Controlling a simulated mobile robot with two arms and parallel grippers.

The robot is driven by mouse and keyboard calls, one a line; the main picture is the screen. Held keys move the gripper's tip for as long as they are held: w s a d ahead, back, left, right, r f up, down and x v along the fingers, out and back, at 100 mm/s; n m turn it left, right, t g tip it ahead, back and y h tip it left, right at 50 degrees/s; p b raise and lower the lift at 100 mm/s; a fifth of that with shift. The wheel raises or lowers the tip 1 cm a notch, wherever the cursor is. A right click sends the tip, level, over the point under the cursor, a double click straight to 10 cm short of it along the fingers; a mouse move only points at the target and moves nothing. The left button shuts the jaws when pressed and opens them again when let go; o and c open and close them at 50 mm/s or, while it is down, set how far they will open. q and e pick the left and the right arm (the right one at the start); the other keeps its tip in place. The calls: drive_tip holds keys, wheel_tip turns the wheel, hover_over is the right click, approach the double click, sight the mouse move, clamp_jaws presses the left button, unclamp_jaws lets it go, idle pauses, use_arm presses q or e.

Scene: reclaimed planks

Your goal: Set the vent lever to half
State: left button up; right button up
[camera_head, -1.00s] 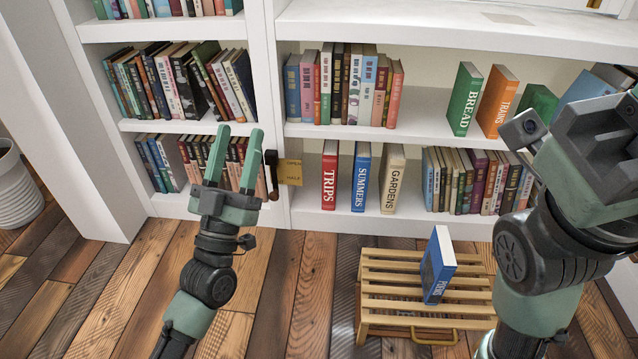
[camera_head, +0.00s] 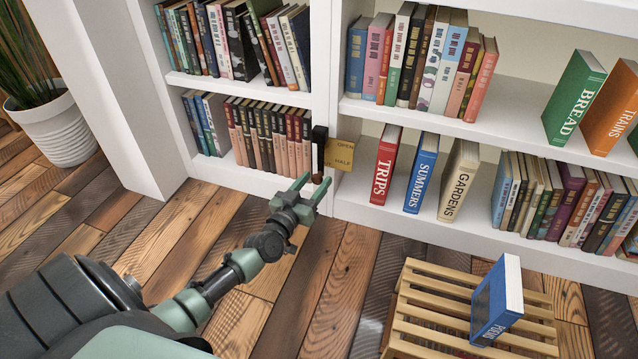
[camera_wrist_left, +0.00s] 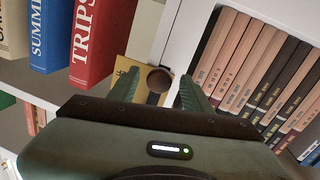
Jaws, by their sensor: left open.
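The vent lever (camera_head: 319,150) is a dark handle with a brown round knob at its lower end, on the white upright between the shelf bays. It hangs down, with the knob lower than the HALF mark. A brass plate (camera_head: 343,155) beside it reads OPEN above and HALF below. My left gripper (camera_head: 315,181) is open at the knob, fingers pointing up toward the shelf. In the left wrist view the knob (camera_wrist_left: 159,80) shows between the two spread fingers (camera_wrist_left: 157,88); I cannot tell whether they touch it. My right gripper is out of view.
Red TRIPS (camera_head: 385,165), blue SUMMERS (camera_head: 420,173) and cream GARDENS (camera_head: 458,181) stand right of the plate. A slatted wooden crate (camera_head: 420,330) with a blue book (camera_head: 497,300) is on the plank floor. A white plant pot (camera_head: 58,130) stands far left.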

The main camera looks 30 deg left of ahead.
use_arm(q)
drive_tip(key=shift+w, duration=0.85)
clamp_jaws()
idle(0.8)
